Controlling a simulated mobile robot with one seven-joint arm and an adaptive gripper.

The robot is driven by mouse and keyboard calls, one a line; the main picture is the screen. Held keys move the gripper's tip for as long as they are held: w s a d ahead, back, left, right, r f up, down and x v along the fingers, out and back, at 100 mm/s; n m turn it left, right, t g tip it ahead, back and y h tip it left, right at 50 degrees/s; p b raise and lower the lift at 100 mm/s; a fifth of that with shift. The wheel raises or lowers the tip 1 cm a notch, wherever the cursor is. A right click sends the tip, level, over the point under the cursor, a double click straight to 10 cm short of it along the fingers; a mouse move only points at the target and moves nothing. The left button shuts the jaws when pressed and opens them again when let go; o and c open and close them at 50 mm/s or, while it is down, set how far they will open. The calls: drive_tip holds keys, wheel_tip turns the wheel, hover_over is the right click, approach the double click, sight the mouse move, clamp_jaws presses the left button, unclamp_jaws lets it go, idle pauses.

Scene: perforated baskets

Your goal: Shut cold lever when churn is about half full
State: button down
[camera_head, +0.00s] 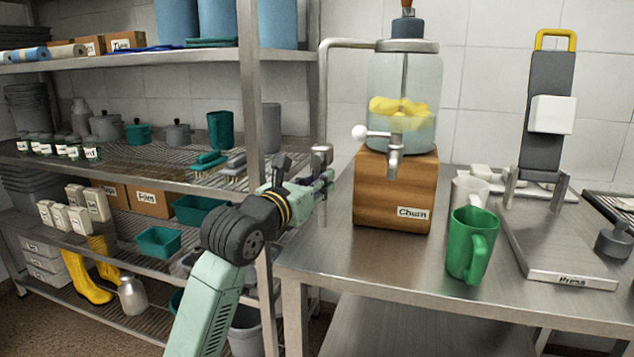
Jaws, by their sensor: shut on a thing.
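My gripper (326,178) is at the pipe just below this fitting, shut on what seems to be the lever. The fingers hide the exact contact.
A white-knobbed tap (393,155) sticks out from the jar's front. A green mug (471,244) and a white mug (468,191) stand right of the block. A press (545,120) stands farther right. Wire shelves (150,170) with pots and bins stand close to my arm's left.

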idle(0.5)
drive_tip(key=shift+w+a+f+m+b, duration=0.1)
drive_tip(key=shift+a+m+b, duration=0.1)
drive_tip(key=shift+m+b, duration=0.25)
drive_tip(key=shift+m, duration=0.35)
drive_tip(key=c, duration=1.4)
unclamp_jaws()
drive_tip(key=shift+a, duration=0.1)
drive_tip(key=v, duration=1.2)
drive_tip(key=shift+r, duration=0.3)
